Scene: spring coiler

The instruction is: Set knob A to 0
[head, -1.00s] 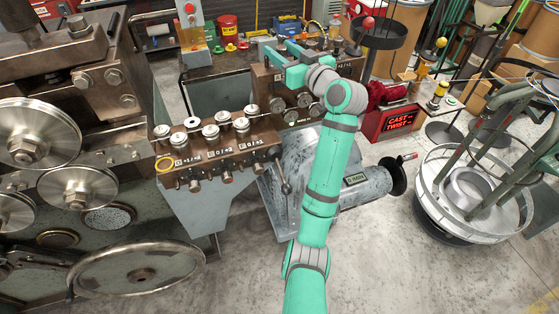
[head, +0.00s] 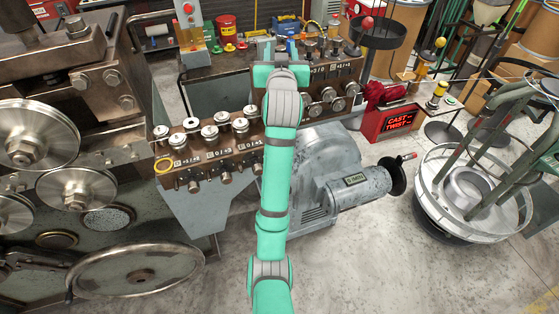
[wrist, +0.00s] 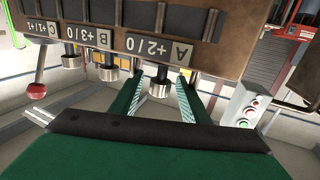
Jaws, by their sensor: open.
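Knob A (wrist: 158,84) is a short round metal knob on a dark shaft by the upside-down label "A +2/0" (wrist: 160,48) in the wrist view. My gripper (wrist: 157,88) is open, one green finger on each side of the knob, with visible gaps. I cannot tell whether the tips reach past its end. I cannot read the knob's setting. In the head view my gripper (head: 277,47) is at the left end of the brown control block (head: 312,87), and the wrist hides knob A there.
Knob B (wrist: 110,73) and knob C (wrist: 71,60) are in a row left of knob A in the wrist view, with a red ball lever (wrist: 37,89) further left. In the head view a second knob block (head: 215,150) stands left of my arm, and a grey motor (head: 320,170) below.

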